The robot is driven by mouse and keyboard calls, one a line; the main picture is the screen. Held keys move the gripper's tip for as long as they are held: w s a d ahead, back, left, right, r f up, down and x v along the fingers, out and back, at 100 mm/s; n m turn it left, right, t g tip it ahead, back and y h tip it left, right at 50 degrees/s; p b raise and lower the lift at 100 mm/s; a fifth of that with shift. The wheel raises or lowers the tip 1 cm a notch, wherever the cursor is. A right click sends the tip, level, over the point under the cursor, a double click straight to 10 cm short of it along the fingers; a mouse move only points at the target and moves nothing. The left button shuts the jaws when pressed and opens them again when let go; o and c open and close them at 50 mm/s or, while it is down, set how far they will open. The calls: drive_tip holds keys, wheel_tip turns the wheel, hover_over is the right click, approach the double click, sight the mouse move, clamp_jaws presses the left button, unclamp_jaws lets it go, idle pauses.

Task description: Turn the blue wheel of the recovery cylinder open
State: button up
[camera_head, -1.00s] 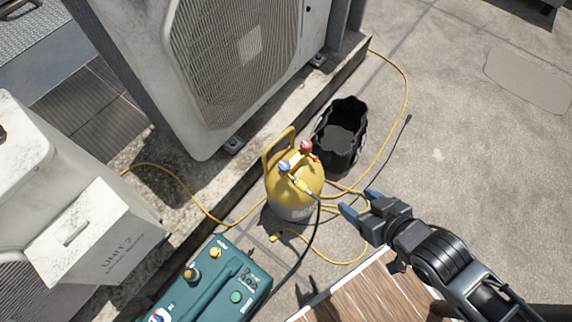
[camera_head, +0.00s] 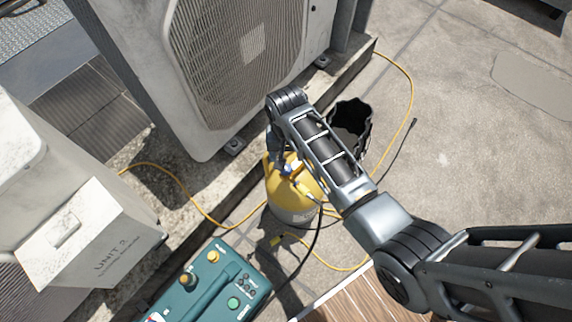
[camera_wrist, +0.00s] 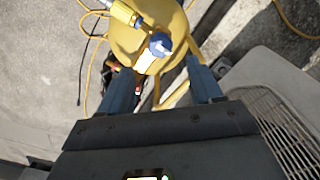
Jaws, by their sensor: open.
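The recovery cylinder (camera_head: 296,200) is yellow on top with a pale lower body and stands upright on the roof. Its blue wheel (camera_head: 285,168) shows just below my arm's end; in the wrist view the blue wheel (camera_wrist: 160,44) lies beyond the fingertips, near the middle. My gripper (camera_wrist: 158,72) is open, its two blue fingers spread to either side below the wheel, with nothing between them held. In the head view my arm hides most of the gripper, the cylinder's handle and the red wheel. I cannot tell whether a finger touches the cylinder.
A black bucket (camera_head: 351,128) stands behind the cylinder, partly behind my arm. A condenser unit (camera_head: 235,60) rises at the back. A teal machine (camera_head: 212,284) sits in front left. Yellow hoses (camera_head: 190,197) run across the ground. Open concrete lies to the right.

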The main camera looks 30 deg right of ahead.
sight(286, 168)
wheel_tip(286, 168, down, 8)
drive_tip(key=shift+r+b, duration=0.2)
drive_tip(key=shift+b, duration=0.6)
drive_tip(key=c, duration=1)
